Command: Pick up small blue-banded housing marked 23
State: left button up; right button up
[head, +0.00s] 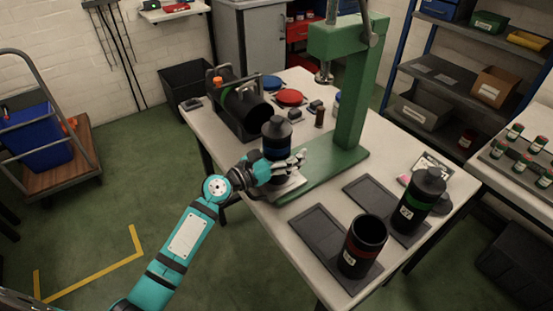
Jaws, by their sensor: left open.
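A dark cylindrical housing with a narrower capped top (276,134) stands upright near the press base, and a bluish band shows low on its body. Its lower part is hidden behind my gripper, and no number can be read on it. My left gripper (295,163) is open at the housing's lower front, with its fingers pointing right. I cannot tell whether the fingers touch the housing. My right gripper is not in view.
A green press (352,90) stands just right of the housing. A red-banded open housing (362,246) and a green-banded capped housing (420,200) stand on dark mats at the front right. A black toolbox-like holder (238,108) is behind left.

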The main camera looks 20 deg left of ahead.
pick_arm(q)
grip_shut()
dwell(0.4)
